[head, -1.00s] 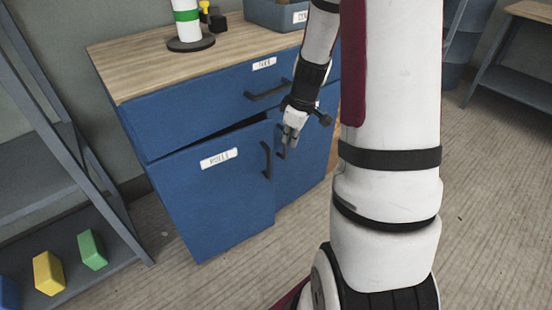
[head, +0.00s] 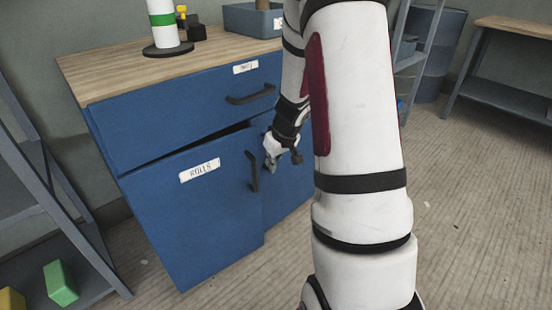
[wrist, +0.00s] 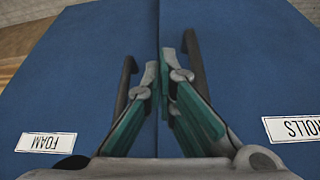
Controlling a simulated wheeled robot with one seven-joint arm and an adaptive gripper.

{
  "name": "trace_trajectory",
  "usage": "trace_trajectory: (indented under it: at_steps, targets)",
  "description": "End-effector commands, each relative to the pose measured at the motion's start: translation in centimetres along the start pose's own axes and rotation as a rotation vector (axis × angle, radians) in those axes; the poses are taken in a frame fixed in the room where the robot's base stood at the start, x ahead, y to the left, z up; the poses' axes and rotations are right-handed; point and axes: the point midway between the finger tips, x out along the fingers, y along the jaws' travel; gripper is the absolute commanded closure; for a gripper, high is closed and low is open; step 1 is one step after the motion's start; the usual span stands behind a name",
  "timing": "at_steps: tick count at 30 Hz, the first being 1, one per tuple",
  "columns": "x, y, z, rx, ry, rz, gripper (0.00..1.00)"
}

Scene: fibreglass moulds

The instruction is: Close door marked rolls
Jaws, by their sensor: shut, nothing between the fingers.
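The blue door marked ROLLS (head: 205,215) is the left lower door of the blue cabinet. It stands slightly ajar, with a dark gap along its top edge. Its black handle (head: 253,171) is near its right edge. My gripper (head: 270,164) is shut and empty, just right of that handle, near the door's free edge. In the wrist view, the ROLLS door (wrist: 250,65) is on the right and the FOAM door (wrist: 80,70) on the left. My gripper (wrist: 165,76) points at the seam between them, between the two handles. Whether it touches the door I cannot tell.
A labelled drawer (head: 190,115) sits above the doors. A white and green cylinder (head: 163,25) and a grey-blue bin (head: 252,20) stand on the wooden top. A grey rack (head: 40,215) is close on the left. Open floor lies in front and to the right.

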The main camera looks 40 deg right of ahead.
Motion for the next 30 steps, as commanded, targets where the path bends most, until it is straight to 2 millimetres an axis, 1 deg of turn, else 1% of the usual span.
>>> trace_trajectory:
  at_steps: [1,3,9,13,23,26,30]
  targets:
    - [0.6,-0.1,-0.5,-0.004,0.000,-0.001,1.00]
    - [0.7,-0.1,-1.6,-0.006,0.000,-0.001,1.00]
    - [1.4,-0.1,-3.3,-0.004,0.000,-0.001,1.00]
    - [1.6,-0.1,-3.7,-0.003,-0.001,-0.001,1.00]
    - [1.6,0.0,-3.8,-0.003,0.000,-0.001,1.00]
    - [1.9,0.0,-4.5,-0.019,0.003,-0.007,1.00]
    - [2.9,0.1,-6.6,-0.074,0.003,-0.029,1.00]
